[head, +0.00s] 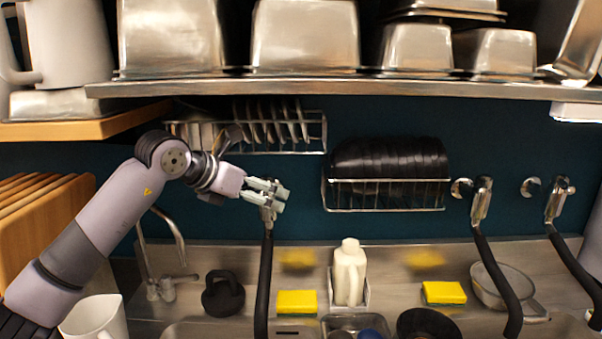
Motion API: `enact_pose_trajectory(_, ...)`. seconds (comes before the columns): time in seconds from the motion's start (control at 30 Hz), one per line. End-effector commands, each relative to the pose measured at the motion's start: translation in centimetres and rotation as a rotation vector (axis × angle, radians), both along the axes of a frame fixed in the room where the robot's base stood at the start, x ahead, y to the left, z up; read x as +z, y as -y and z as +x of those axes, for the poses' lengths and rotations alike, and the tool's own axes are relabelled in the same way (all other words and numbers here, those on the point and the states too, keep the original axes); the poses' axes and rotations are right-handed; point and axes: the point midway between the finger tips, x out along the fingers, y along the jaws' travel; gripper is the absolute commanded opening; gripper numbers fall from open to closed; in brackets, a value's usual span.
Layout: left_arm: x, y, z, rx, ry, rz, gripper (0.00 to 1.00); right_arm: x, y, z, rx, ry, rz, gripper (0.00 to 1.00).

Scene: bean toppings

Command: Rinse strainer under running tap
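The strainer appears to be the round, see-through bowl (502,285) with a short flat handle, at the right on the steel counter. A chrome tap (160,285) with a curved spout stands at the left; I see no water running. My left gripper (265,195) is at the metal head of the leftmost black hose tap (265,285), its fingers overlapping that head. Whether they are closed on it cannot be made out. Two more black hose taps, a middle one (496,275) and a right one (575,260), hang at the right. My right gripper is not in view.
A white bottle (349,275) stands between a left yellow sponge (297,302) and a right yellow sponge (444,292). A wire rack of plates (270,130) and a rack of black dishes (388,170) hang on the wall. A steel shelf (330,88) overhangs them.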

Motion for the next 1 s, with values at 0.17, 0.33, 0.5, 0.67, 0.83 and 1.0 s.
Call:
enact_pose_trajectory(0.17,-0.1,0.8,-0.3,-0.001,0.000,0.000,0.93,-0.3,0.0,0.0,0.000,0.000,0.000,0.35)
enact_pose_trajectory(0.33,-0.1,2.0,-0.7,-0.001,-0.001,0.001,0.93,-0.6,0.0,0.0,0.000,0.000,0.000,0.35)
enact_pose_trajectory(0.5,0.0,2.5,-0.9,0.000,0.000,0.000,0.93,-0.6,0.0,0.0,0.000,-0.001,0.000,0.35)
enact_pose_trajectory(0.67,0.7,1.7,-1.6,0.002,0.001,0.000,0.93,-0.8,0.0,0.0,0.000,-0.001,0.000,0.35)
enact_pose_trajectory(0.83,1.9,0.6,-3.0,0.001,0.002,0.001,0.93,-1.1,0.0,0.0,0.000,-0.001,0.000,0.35)
enact_pose_trajectory(1.0,3.1,-0.5,-4.3,0.003,0.003,0.000,0.93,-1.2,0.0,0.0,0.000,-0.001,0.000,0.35)
